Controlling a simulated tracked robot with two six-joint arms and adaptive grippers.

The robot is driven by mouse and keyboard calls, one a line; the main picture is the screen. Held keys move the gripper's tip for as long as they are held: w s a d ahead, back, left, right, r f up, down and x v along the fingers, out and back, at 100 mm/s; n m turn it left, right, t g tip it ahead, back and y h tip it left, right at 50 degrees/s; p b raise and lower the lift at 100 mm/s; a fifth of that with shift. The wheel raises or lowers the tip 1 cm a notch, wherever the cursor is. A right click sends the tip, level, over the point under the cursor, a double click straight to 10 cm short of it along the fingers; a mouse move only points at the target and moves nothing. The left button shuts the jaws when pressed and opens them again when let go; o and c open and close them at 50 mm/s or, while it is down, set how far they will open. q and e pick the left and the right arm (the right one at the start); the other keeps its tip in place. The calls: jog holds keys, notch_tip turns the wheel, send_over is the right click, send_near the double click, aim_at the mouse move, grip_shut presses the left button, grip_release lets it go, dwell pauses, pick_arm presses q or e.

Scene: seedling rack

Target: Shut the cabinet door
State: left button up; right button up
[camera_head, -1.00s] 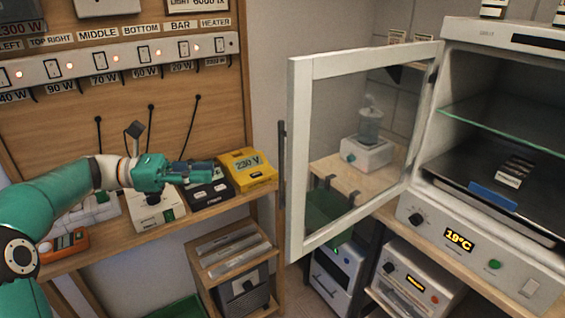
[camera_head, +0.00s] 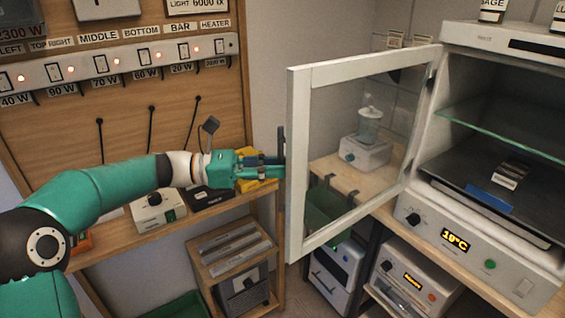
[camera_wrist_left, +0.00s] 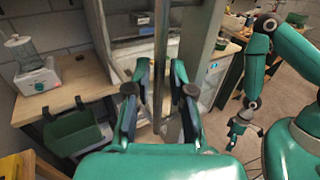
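The cabinet door (camera_head: 297,200), a white frame with a glass pane, stands wide open on the left of the white cabinet (camera_head: 486,35), whose inside shows. A dark vertical handle (camera_head: 281,140) is on the door's free edge. My left gripper (camera_head: 281,168) is at this handle. In the left wrist view my left gripper (camera_wrist_left: 160,72) has its fingers apart, with the handle bar (camera_wrist_left: 161,45) between them; contact cannot be made out. My right gripper (camera_wrist_left: 242,132) hangs at the right of the wrist view, too small to judge its fingers.
The cabinet holds a glass shelf (camera_head: 500,130) and a blue item (camera_head: 490,197). A yellow meter (camera_head: 262,183) and other devices stand on the wooden shelf under my left arm. Behind the glass a white device (camera_head: 365,153) stands on a bench. A green bin (camera_wrist_left: 72,132) is below.

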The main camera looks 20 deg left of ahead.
pick_arm(q)
jog(key=shift+x, duration=0.8)
grip_shut()
